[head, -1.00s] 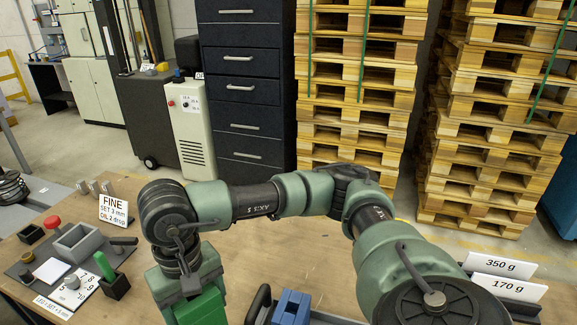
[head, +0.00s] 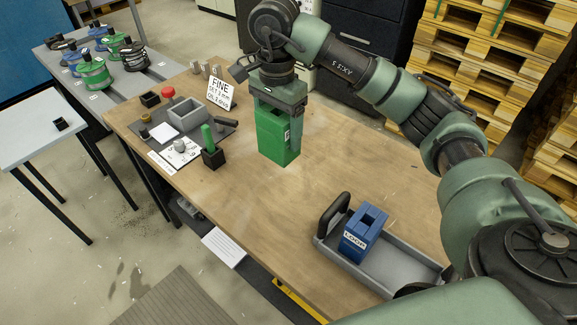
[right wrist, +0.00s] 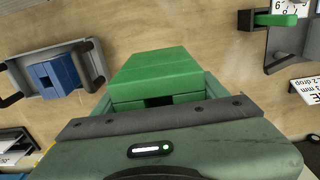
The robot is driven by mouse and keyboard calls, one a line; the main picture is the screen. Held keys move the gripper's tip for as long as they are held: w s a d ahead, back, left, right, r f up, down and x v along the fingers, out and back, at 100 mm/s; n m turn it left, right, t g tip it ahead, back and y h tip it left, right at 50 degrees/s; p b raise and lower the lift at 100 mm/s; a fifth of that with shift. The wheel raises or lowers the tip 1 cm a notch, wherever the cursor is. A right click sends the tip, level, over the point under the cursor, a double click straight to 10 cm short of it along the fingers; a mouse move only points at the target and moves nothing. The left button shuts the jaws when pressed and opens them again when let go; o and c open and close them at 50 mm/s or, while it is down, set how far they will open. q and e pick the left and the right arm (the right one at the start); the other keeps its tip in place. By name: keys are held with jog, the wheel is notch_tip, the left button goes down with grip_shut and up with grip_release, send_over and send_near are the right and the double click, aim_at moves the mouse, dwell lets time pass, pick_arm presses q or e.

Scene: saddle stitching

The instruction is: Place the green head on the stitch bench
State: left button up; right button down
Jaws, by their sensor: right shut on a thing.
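The green head (head: 272,135), a tall green block with an opening near its top, is upright in my right gripper (head: 279,102). The gripper is shut on its upper part from above. The head is over the middle of the wooden bench top (head: 330,165); I cannot tell if its bottom touches the wood. In the right wrist view, the green head (right wrist: 155,75) shows just beyond the gripper. A blue head (head: 364,230) marked "LOOP" stands in a grey tray (head: 400,272) with a black handle. My left gripper is out of view.
A "FINE" sign (head: 219,92), a grey box (head: 187,114), a red knob (head: 168,92) and a green-handled tool in a black holder (head: 211,156) stand left of the head. Spools (head: 92,70) sit on a grey bench further left. Bare wood lies between head and tray.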

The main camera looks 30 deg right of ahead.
notch_tip(320, 180, down, 15)
jog(key=p, duration=0.2)
jog(key=shift+f+p, duration=0.1)
jog(key=shift+p, duration=0.3)
jog(key=shift+f, duration=0.3)
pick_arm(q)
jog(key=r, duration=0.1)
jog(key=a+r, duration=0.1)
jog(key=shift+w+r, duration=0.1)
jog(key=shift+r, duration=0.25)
pick_arm(e)
jog(key=shift+w, duration=0.1)
jog(key=shift+f, duration=0.15)
jog(key=shift+c, duration=0.7)
grip_release()
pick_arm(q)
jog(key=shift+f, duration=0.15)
